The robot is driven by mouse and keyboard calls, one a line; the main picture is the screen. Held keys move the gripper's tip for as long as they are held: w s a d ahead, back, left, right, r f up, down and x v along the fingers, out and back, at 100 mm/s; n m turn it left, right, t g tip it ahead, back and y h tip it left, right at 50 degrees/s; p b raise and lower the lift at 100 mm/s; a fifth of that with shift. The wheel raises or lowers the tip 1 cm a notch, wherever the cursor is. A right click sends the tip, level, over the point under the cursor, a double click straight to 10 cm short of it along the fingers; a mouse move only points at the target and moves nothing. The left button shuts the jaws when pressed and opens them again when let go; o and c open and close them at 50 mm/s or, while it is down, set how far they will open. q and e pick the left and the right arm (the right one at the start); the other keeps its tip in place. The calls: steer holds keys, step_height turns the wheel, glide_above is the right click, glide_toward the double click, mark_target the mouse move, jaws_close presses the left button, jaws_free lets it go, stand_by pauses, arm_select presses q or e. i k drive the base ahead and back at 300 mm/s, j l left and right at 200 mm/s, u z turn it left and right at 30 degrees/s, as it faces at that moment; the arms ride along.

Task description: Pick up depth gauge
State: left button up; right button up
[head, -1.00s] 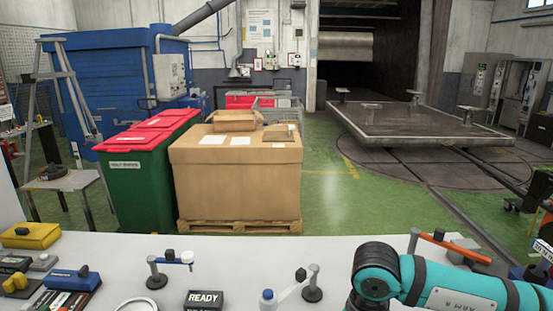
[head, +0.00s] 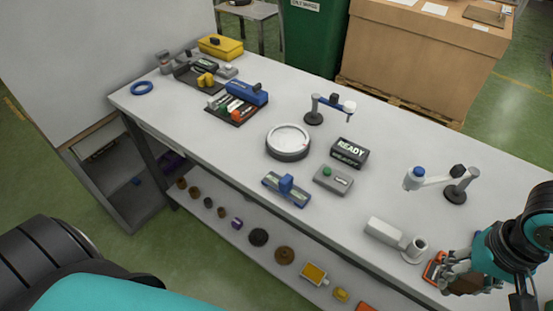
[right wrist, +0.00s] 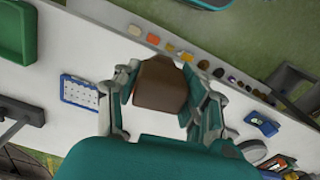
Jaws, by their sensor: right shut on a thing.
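My right gripper (head: 468,280) is at the lower right of the head view, over the bench's front edge. In the right wrist view the right gripper (right wrist: 163,98) has its fingers on both sides of a brown block (right wrist: 161,82) and is shut on it. The block is partly hidden by the fingers in the head view. I cannot tell for sure which thing is the depth gauge; a blue bar with an upright blue knob (head: 286,188) lies near the bench's front edge and may be it. It is well left of my right gripper. My left gripper is out of view.
The white bench (head: 220,140) holds a round dial (head: 288,141), a READY sign (head: 349,152), a grey box with a green button (head: 333,179), jointed stands and a white cylindrical device (head: 395,240). Several small parts lie on the lower shelf.

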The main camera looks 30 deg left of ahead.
mark_target(285, 187)
steer(key=i+j+u, duration=0.1)
steer(key=u, duration=0.6)
steer(key=i, duration=0.05)
